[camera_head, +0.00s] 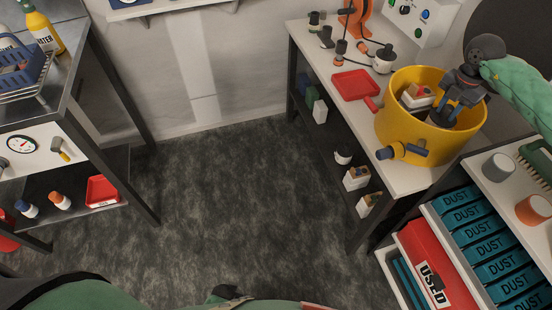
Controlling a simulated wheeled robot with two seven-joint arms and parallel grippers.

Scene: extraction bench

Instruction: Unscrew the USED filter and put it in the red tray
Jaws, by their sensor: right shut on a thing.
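My right gripper (450,105) reaches in from the right, over and partly into an open yellow drum (400,128) on the bench. It is shut on a dark part inside the drum, largely hidden by the jaws and rim. I cannot tell whether this is the USED filter. A small white and red block (418,97) shows in the drum beside the gripper. A red tray (350,85) lies on the bench left of the drum. A red container labelled USED (432,268) sits in the lower right unit. My left gripper is not seen.
Teal boxes labelled DUST (487,245) fill the unit at lower right. Small parts and a white control box (420,20) stand behind. Another red tray (103,191) lies on the left shelf. The floor between is clear.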

